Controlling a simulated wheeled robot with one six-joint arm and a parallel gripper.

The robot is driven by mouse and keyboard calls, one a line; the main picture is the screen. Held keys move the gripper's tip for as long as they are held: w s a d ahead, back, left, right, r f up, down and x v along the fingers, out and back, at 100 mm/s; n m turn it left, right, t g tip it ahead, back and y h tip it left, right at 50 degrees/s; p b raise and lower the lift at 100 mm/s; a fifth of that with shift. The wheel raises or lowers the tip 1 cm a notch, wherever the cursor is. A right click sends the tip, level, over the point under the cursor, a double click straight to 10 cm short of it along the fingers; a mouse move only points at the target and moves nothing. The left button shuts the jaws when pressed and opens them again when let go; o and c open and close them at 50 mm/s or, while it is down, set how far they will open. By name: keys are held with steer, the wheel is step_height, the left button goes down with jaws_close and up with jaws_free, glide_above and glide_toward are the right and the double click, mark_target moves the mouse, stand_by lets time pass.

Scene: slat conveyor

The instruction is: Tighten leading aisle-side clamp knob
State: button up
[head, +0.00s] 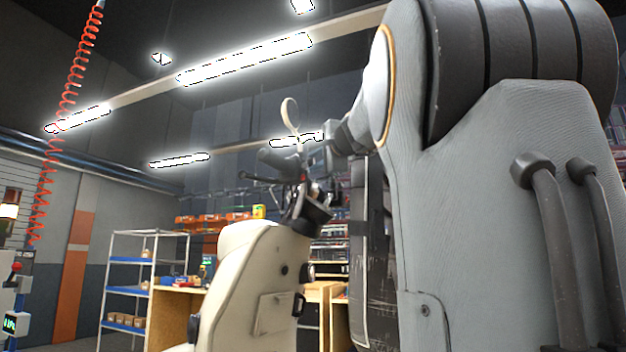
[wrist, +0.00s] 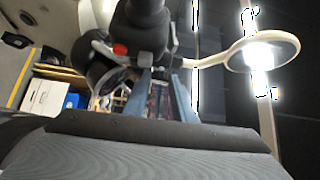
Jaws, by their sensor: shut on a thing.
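A cream scooter (head: 250,270) stands left of my arm in the head view. Its dark handlebar (head: 283,163) and a round mirror (head: 290,112) rise above the body. My gripper (wrist: 160,63) reaches up in the wrist view, with two blue-grey fingers closing in on a black handlebar grip (wrist: 148,15). It appears shut on that grip, though the contact is partly hidden. A red switch (wrist: 120,50) sits beside it, and the mirror (wrist: 265,52) is at the right. I cannot make out a clamp knob in either view.
A red coiled hose (head: 62,110) hangs at the far left. Open air lies above the handlebar, left of my arm.

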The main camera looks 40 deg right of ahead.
steer(key=shift+w+f+n+t+b, duration=0.1)
steer(key=shift+f+n+t+b, duration=0.3)
steer(key=shift+b, duration=2.15)
steer(key=shift+f+n+t+b, duration=0.15)
steer(key=shift+n+t+b, duration=0.45)
steer(key=shift+b, duration=1.9)
steer(key=shift+d+r+n+t+b, duration=0.15)
steer(key=shift+n+b, duration=0.15)
steer(key=shift+b, duration=0.5)
steer(key=shift+a+n+t+b, duration=0.15)
steer(key=shift+n+b, duration=0.15)
steer(key=shift+b, duration=0.45)
steer(key=o, duration=1.1)
steer(key=shift+d, duration=0.1)
steer(key=shift+c, duration=0.2)
steer(key=b+v, duration=0.1)
steer(key=v, duration=0.7)
steer(key=shift+b, duration=0.35)
steer(key=shift+r, duration=0.1)
